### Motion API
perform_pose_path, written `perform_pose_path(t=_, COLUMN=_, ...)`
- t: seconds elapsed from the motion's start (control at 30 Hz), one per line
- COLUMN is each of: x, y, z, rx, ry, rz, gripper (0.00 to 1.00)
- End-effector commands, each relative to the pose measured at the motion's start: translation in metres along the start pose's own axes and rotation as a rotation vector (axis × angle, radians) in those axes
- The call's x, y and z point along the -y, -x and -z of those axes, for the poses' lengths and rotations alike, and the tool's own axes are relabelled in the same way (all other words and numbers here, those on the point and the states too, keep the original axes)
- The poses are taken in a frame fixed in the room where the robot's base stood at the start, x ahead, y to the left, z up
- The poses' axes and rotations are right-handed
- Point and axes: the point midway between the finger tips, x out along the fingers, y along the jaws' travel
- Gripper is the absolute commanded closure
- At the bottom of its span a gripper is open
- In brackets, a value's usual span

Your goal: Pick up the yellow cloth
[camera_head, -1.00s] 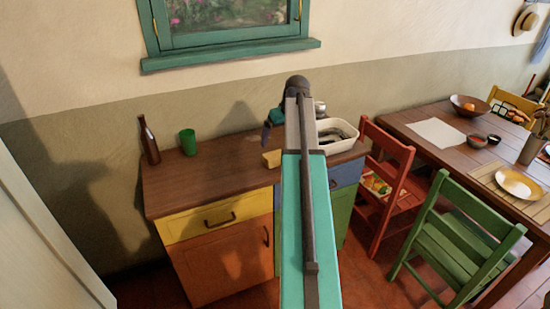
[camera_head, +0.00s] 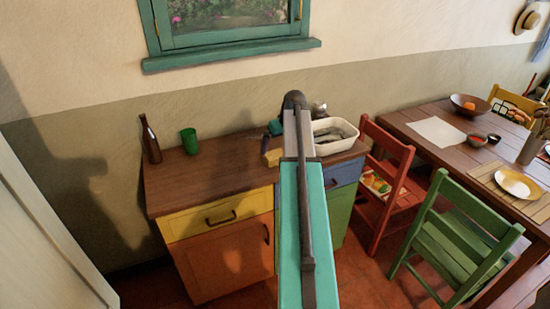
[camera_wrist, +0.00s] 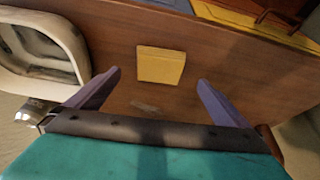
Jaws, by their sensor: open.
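The yellow cloth (camera_wrist: 161,65) lies as a small folded square on the brown wooden top of the cabinet. In the head view the cloth (camera_head: 271,158) shows as a small yellow block, partly hidden behind my arm. In the wrist view my gripper (camera_wrist: 158,80) is open, its two purple fingers spread wide. The cloth lies ahead of the fingertips, roughly between them in the picture, and nothing is held. How high the fingers are above the top cannot be told.
A white basin (camera_head: 334,133) with grey things in it stands right of the cloth; it shows at left in the wrist view (camera_wrist: 72,45). A metal item (camera_wrist: 35,110) is near it. A brown bottle (camera_head: 150,140) and green cup (camera_head: 189,141) stand left. The top's left half is otherwise clear.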

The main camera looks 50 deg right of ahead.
Motion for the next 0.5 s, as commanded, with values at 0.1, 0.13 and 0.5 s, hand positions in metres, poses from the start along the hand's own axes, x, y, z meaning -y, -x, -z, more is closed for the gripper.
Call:
perform_pose_path(t=0.1, x=0.000, y=-0.013, z=0.001, rx=0.002, ry=0.000, rz=0.001, gripper=0.00)
perform_pose_path(t=0.13, x=0.000, y=-0.015, z=0.001, rx=0.001, ry=0.000, rz=0.001, gripper=0.00)
perform_pose_path(t=0.5, x=-0.001, y=-0.026, z=0.000, rx=0.000, ry=0.000, rz=0.000, gripper=0.00)
